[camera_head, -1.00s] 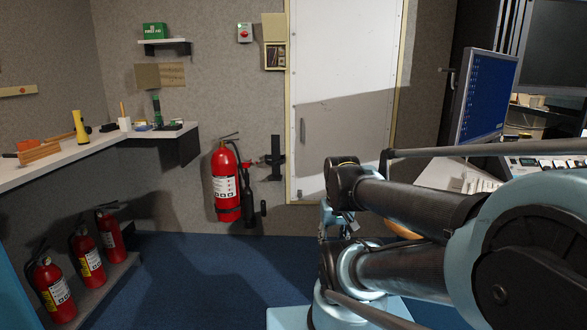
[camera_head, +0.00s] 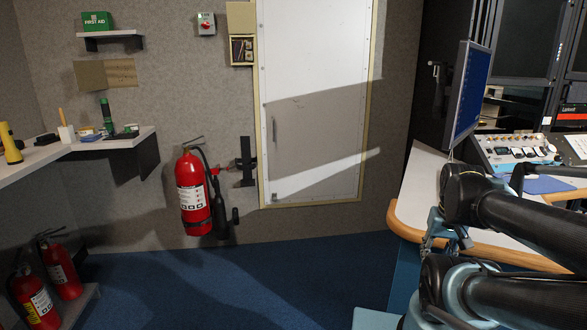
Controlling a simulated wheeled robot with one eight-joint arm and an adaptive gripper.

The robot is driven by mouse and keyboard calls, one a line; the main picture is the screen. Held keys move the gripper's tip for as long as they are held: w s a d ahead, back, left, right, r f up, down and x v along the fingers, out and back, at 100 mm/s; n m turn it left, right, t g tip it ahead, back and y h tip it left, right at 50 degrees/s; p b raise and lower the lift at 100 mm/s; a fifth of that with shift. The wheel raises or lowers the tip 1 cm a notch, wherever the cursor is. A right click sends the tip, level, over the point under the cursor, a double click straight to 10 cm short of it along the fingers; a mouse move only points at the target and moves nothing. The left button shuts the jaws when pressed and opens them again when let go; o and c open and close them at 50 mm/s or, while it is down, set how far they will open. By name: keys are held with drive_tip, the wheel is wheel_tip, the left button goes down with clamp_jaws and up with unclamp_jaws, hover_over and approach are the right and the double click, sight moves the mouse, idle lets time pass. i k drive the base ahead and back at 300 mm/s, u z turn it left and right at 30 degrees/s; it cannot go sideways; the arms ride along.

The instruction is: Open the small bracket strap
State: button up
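A large red fire extinguisher (camera_head: 194,194) hangs upright on the grey wall, left of the white door. A black wall bracket (camera_head: 246,162) is just to its right. A small red piece (camera_head: 215,171) shows between the extinguisher and the bracket; it may be the strap, but it is too small to tell whether it is fastened. The black hose and horn hang at the extinguisher's right side. My arm, in black and light blue links, fills the lower right, well apart from the extinguisher. I cannot make out my gripper's fingers.
A white shelf (camera_head: 139,140) with small items juts out left of the extinguisher. Red extinguishers (camera_head: 38,300) stand at the lower left. A console desk (camera_head: 410,200) with a monitor (camera_head: 470,92) is at the right. Blue floor (camera_head: 250,280) before the wall is open.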

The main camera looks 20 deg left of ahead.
sight(252, 166)
drive_tip(key=z, duration=1.9)
drive_tip(key=k, duration=1.25)
drive_tip(key=u, duration=2.2)
drive_tip(key=i, duration=0.9)
